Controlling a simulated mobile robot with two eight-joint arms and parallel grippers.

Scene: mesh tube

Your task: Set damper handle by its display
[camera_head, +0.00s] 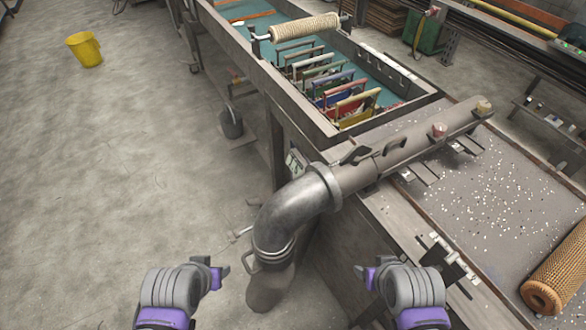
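A large grey metal pipe (290,205) curves down from the bench to the floor side in the middle of the view. A dark lever (355,154) sits on top of the pipe by its collar; it may be the damper handle.
A long trough (420,99) with several coloured frames stands behind the pipe. The bench top (480,200) at right holds white specks and a brown mesh tube (560,275). A dark bucket (231,123) and yellow bucket (85,49) stand on the floor. The left floor is mostly clear.

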